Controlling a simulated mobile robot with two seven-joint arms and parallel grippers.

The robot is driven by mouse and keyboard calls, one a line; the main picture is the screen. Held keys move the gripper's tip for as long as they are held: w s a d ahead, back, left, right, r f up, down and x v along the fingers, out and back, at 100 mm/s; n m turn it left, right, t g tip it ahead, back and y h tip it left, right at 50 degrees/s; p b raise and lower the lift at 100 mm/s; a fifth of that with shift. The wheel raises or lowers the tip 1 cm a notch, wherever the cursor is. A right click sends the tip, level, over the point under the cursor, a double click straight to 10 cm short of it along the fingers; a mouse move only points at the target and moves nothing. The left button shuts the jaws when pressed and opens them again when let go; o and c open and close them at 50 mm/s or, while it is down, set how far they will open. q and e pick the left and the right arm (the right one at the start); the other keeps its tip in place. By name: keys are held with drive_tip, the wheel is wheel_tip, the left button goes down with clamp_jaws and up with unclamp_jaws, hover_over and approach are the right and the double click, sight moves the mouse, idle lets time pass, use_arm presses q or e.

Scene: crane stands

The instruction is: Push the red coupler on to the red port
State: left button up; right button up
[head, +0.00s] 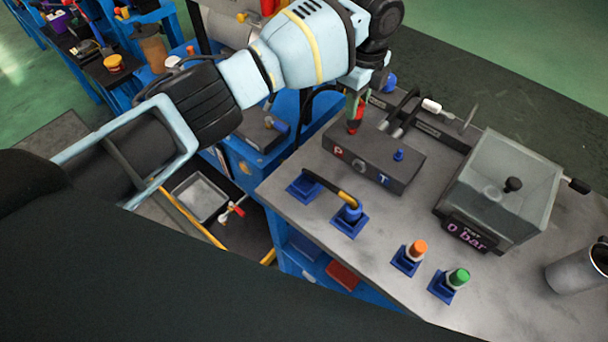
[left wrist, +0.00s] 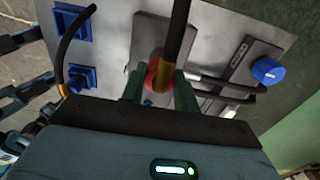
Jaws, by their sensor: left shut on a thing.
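My left gripper (head: 357,108) reaches in from the left and points down over the back-left part of a dark port block (head: 395,180) marked P and T. It is shut on the red coupler (head: 354,126), which shows just below the fingers, above the P. In the left wrist view, the red coupler (left wrist: 153,72) sits between the green fingers (left wrist: 158,92), with a black hose with a yellow end (left wrist: 176,42) running up from it. The red port is hidden by the coupler and fingers; I cannot tell whether they touch. My right gripper is not in view.
A blue port (head: 398,155) stands on the block's right. A hose with a blue coupler (head: 351,211) rests on blue holders in front. Orange (head: 419,247) and green (head: 459,277) caps, a gauge box reading 0 bar (head: 468,235) and a grey cup (head: 572,273) stand nearby.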

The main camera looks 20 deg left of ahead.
use_arm(q)
drive_tip(key=shift+f, duration=0.8)
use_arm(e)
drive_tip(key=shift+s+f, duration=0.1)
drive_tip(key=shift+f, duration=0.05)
use_arm(q)
drive_tip(key=o, duration=1.1)
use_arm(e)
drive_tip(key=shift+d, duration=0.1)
use_arm(q)
drive_tip(key=shift+r+p, duration=0.95)
drive_tip(key=shift+r, duration=1.55)
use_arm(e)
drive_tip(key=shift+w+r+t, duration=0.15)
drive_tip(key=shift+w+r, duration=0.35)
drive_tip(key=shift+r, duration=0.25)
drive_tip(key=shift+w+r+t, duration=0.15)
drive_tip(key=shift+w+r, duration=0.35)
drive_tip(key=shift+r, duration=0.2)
use_arm(q)
drive_tip(key=shift+r, duration=0.15)
wheel_tip(320, 180, up, 6)
drive_tip(key=shift+r, duration=0.8)
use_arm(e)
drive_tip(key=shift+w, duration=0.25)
